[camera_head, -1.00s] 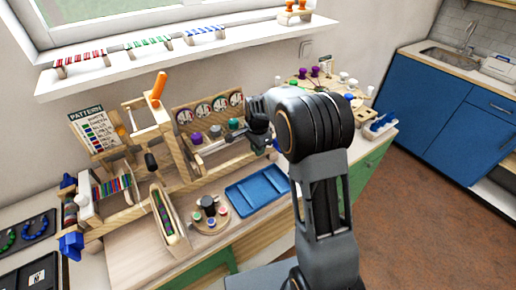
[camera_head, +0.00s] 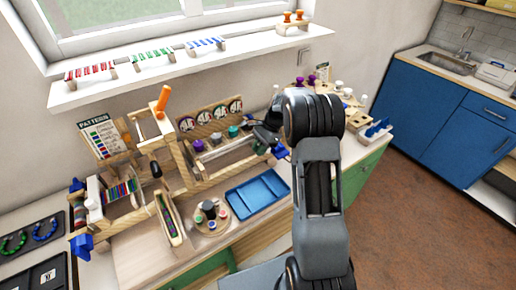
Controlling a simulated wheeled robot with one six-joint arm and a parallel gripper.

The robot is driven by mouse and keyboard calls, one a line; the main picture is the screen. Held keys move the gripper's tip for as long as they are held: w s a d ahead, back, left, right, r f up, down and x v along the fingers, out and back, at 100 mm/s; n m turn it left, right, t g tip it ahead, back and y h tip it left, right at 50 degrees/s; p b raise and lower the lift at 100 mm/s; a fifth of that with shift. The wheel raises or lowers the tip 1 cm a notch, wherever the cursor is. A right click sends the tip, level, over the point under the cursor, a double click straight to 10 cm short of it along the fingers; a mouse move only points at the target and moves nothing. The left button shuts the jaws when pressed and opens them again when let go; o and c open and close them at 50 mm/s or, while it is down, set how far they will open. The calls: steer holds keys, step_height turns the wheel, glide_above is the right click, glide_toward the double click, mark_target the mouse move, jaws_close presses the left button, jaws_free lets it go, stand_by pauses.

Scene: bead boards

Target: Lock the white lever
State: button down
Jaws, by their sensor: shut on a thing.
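My gripper (camera_head: 268,141) is at the right end of the wooden bead frame (camera_head: 205,180), beside a blue knob (camera_head: 281,152). Its fingers are small and dark here, and my arm covers part of this area. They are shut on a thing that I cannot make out. No white lever shows clearly. A white upright piece (camera_head: 94,192) stands at the frame's left end, far from my gripper, and I cannot tell whether it is a lever. An orange handle (camera_head: 163,98) stands upright on the frame, and a black-knobbed one (camera_head: 155,169) is below it.
A dial board (camera_head: 208,120) with purple (camera_head: 197,146), grey and teal knobs stands behind the frame. A blue tray (camera_head: 258,193) and a round bead stand (camera_head: 210,216) are in front. A window shelf (camera_head: 180,73) runs above. Small pegs crowd the right of the bench.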

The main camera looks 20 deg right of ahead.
steer(key=shift+r, duration=0.1)
stand_by(0.4)
steer(key=c, duration=1.1)
jaws_free()
steer(key=b+v, duration=0.1)
steer(key=v, duration=1.3)
steer(key=shift+d, duration=0.15)
